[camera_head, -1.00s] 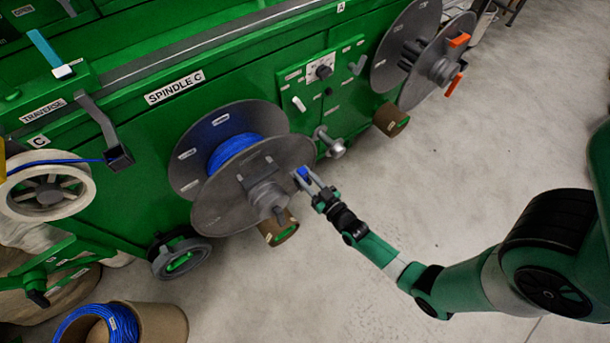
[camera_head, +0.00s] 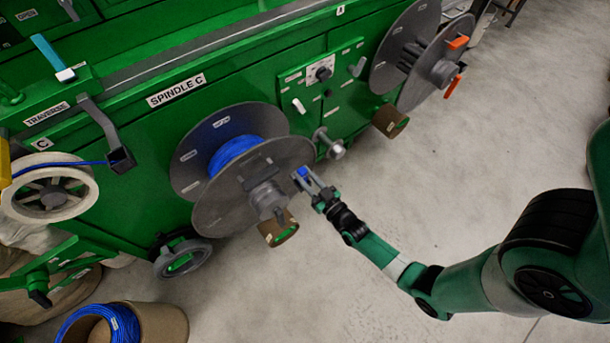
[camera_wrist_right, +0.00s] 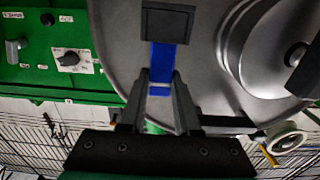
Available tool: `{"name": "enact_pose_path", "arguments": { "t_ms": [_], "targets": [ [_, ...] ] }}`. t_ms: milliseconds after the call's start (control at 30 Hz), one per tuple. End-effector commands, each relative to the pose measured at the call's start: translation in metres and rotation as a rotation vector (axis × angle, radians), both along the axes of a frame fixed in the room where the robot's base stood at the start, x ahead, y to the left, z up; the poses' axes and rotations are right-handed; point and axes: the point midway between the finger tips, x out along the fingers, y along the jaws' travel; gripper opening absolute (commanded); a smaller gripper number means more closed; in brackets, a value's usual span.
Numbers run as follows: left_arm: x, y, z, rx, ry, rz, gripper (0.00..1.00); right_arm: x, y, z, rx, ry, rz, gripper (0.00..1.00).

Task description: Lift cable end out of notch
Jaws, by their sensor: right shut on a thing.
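The blue cable (camera_head: 234,153) is wound on the grey reel (camera_head: 228,206) mounted at Spindle C. My right gripper (camera_head: 303,178) is at the right edge of the reel's front flange. It is shut on the blue cable end (camera_wrist_right: 162,62), which shows as a flat blue strip in the right wrist view. The strip runs from a dark square notch piece (camera_wrist_right: 167,22) on the flange down between my fingers (camera_wrist_right: 160,95). Whether the strip still sits inside the notch piece cannot be told. My left gripper is not in view.
The green machine (camera_head: 140,97) stands behind the reel, with a control panel (camera_head: 322,80) right of it. Another grey reel with orange handles (camera_head: 453,88) is at the upper right. A pale spool (camera_head: 50,192) is at the left. The floor (camera_head: 400,190) at right is open.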

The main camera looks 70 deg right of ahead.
Motion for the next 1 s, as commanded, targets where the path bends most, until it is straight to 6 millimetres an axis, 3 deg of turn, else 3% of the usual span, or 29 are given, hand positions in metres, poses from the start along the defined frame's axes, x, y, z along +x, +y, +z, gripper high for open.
{"name": "enact_pose_path", "arguments": {
  "t_ms": [1000],
  "targets": [
    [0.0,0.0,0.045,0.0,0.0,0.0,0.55,0.0,0.0,0.048,0.0,0.0,0.0,0.0]
  ]
}}
